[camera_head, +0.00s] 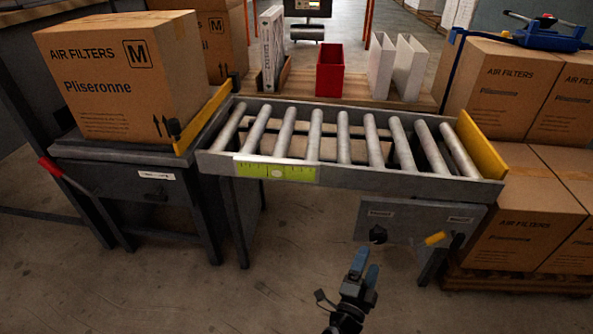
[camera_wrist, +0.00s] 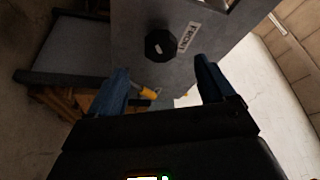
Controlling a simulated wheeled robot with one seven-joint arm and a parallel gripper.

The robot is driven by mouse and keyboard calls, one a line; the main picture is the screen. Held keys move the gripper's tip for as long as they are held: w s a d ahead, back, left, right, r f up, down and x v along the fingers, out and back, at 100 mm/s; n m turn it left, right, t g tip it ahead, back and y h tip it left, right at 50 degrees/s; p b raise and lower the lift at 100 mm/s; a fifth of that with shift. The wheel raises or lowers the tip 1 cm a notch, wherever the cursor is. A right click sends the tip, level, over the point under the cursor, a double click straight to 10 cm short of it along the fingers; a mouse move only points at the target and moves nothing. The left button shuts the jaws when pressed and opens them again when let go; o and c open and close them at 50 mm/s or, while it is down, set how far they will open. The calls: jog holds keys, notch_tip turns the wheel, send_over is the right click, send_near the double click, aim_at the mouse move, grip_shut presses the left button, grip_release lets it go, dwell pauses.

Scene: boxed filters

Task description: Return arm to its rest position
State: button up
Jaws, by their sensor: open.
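My gripper (camera_head: 364,262) is in front of the roller conveyor, low at its right end, near the grey control panel (camera_head: 411,221). Its blue fingers are apart with nothing between them. The wrist view shows the open fingers (camera_wrist: 165,88) with the panel beyond them. A black knob (camera_head: 378,234) on the panel lies just beyond the fingertips in the head view; it also shows in the wrist view (camera_wrist: 160,45). I cannot tell whether a fingertip touches it. A yellow handle (camera_head: 435,239) sits to the knob's right.
The roller conveyor (camera_head: 350,178) is empty. A large carton (camera_head: 128,80) stands on the left table. Cartons (camera_head: 511,227) are stacked at right, with a blue tool (camera_head: 540,36) on top. A red bin (camera_head: 330,72) and white filters (camera_head: 402,67) stand behind. The floor at front left is clear.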

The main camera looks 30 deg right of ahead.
jog(key=shift+s, duration=0.1)
jog(key=s+a+r+n+t+y, duration=0.2)
jog(key=s+a+r+n+y, duration=0.15)
jog(key=s+n, duration=0.35)
jog(key=s+a+r+n+t+y, duration=0.25)
jog(key=s+r+n+y, duration=0.25)
jog(key=s, duration=0.3)
jog(key=s+a+r+n+t+y, duration=0.2)
jog(key=s+a+r+n+y, duration=0.25)
jog(key=s, duration=0.35)
jog(key=s+a+r+n+g+y, duration=0.4)
jog(key=s+r+n, duration=0.5)
jog(key=r, duration=0.6)
notch_tip(320, 180, up, 27)
jog(key=a+m+p, duration=0.1)
jog(key=p, duration=2.7)
jog(key=shift+s+r+h, duration=0.2)
jog(key=shift+h, duration=0.2)
